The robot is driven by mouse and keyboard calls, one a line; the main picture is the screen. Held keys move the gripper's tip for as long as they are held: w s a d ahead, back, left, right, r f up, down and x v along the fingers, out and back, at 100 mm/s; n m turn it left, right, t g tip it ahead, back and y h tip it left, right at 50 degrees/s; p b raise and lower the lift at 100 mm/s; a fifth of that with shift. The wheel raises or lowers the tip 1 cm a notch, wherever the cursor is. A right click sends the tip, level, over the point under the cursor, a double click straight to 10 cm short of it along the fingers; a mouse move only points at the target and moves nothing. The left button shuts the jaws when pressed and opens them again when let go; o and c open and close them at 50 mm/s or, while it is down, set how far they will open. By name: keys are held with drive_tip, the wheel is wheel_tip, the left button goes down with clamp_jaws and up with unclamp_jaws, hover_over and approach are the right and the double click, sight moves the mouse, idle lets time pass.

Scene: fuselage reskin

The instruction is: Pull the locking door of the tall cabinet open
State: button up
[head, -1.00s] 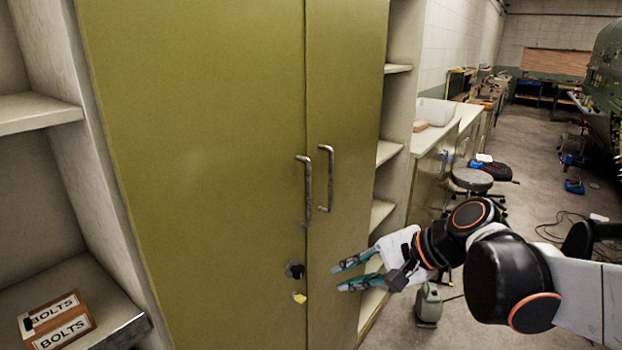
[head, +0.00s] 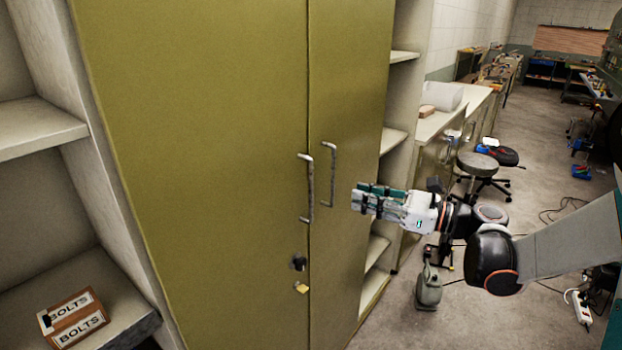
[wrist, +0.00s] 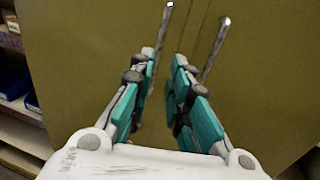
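The tall olive cabinet has a wide left door (head: 200,150) and a narrower right door (head: 345,90). Both are shut along the seam. A metal bar handle (head: 308,190) is on the left door, and another handle (head: 328,175) is on the right door. A dark lock knob (head: 298,263) and a small yellow piece (head: 301,287) are below the left handle. My gripper (head: 358,197) is open and empty, just right of the right handle, with its fingers pointing left. The wrist view shows a gap between its teal fingers (wrist: 166,70) and two bar handles beyond them.
Pale shelves with a BOLTS box (head: 73,318) stand at the left. Right of the cabinet are narrow shelves (head: 392,140) and a counter (head: 440,122). A round stool (head: 478,165) and a grey-green canister (head: 428,290) stand on the floor, with cables farther right.

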drive_tip(key=b+x, duration=0.1)
drive_tip(key=x, duration=1.2)
drive_tip(key=shift+a, duration=0.35)
drive_tip(key=shift+w, duration=0.1)
clamp_jaws()
